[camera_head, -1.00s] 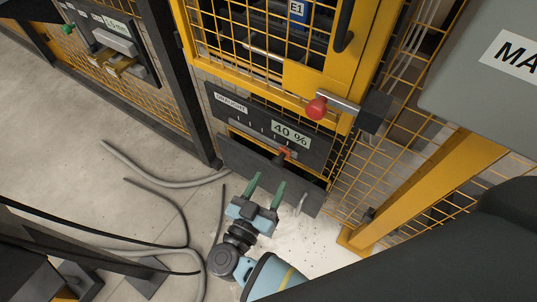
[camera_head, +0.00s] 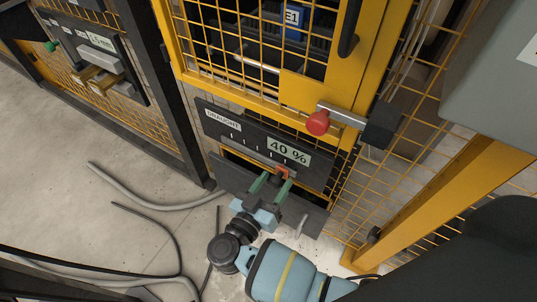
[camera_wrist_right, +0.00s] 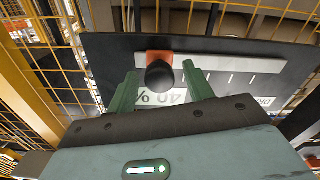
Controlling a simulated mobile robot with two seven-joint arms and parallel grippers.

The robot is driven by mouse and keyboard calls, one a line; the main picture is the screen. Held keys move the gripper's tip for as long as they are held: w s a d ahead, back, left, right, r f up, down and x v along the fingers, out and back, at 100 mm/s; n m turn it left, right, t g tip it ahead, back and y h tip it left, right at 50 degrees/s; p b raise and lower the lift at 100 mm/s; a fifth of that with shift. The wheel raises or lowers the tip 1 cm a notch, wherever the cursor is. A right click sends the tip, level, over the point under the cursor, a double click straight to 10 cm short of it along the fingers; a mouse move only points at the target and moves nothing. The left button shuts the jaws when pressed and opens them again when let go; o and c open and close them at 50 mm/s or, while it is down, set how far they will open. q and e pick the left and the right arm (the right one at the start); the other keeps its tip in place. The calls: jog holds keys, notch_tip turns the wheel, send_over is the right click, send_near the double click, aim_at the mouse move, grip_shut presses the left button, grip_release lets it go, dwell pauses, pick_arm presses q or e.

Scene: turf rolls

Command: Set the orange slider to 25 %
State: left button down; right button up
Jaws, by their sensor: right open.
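The orange slider (camera_head: 283,171) with its black knob sits on the dark draught panel (camera_head: 222,140), toward the right part of its pale scale strip. The display (camera_head: 288,152) above it reads 40 %. My right gripper (camera_head: 271,180) is open, with its two green fingers at the slider. In the right wrist view the slider's orange block (camera_wrist_right: 158,57) and black knob (camera_wrist_right: 159,75) show between the open fingers (camera_wrist_right: 160,86), with a gap on each side. My left gripper is not in view.
A dark open flap (camera_head: 305,221) with a handle hangs below the panel, close to my right gripper. A red knob (camera_head: 317,122) on a latch sits above. Yellow mesh guards and a yellow post (camera_head: 440,195) stand to the right. Grey hoses (camera_head: 150,200) lie on the floor at left.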

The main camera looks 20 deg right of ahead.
jog(key=shift+w+d, duration=0.4)
jog(key=shift+d, duration=0.1)
